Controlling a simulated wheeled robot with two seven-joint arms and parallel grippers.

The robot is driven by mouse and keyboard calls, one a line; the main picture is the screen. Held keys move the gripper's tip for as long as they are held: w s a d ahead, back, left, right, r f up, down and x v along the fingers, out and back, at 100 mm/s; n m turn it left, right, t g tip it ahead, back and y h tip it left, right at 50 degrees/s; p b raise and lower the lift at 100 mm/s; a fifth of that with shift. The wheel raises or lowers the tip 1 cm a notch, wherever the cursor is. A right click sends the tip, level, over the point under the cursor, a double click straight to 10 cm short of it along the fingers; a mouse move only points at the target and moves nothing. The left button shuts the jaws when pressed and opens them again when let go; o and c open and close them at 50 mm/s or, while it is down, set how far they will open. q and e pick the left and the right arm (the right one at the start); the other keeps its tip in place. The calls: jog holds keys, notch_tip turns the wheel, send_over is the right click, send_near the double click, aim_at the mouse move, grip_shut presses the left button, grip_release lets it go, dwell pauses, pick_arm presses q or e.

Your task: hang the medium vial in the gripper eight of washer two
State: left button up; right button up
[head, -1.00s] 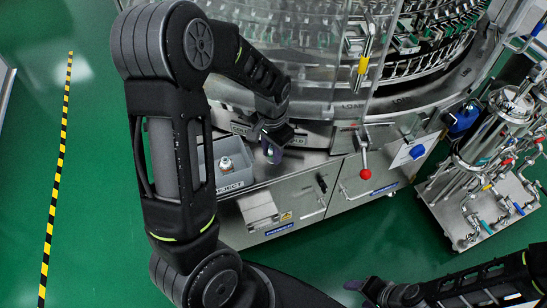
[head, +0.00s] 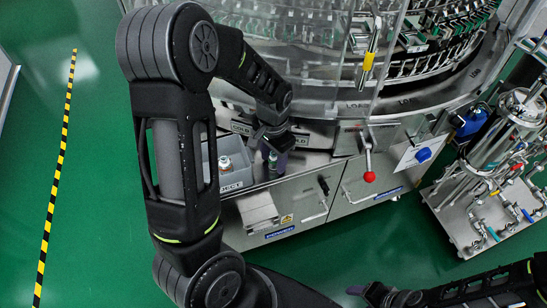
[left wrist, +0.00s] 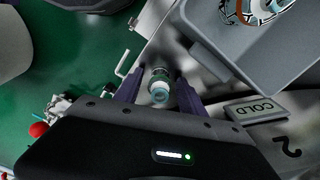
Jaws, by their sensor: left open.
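A small vial with a pale teal top (left wrist: 160,88) stands between the spread purple fingers of my left gripper (left wrist: 157,92) in the left wrist view. I cannot tell its size class. In the head view my left gripper (head: 272,156) is low over the metal ledge, just right of a grey bin, and the vial between its fingers is mostly hidden. The gripper is open. The rotary washer (head: 300,70) stands behind, with rows of grippers (head: 425,65) inside its clear wall; I cannot tell which is eight. My right gripper (head: 357,290) shows partly at the bottom edge.
The grey bin (left wrist: 210,65) holds another vial (head: 225,163) in the head view. A red-knobbed lever (head: 369,176) sticks out in front of the washer. A piping cart (head: 470,220) stands at right. Green floor is free at left.

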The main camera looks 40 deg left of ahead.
aim_at(273, 153)
pick_arm(q)
jog(key=shift+r, duration=0.25)
notch_tip(273, 153, up, 12)
jog(key=shift+f+p, duration=0.1)
jog(key=shift+p, duration=0.9)
jog(key=shift+s, duration=0.1)
jog(key=shift+c, duration=0.5)
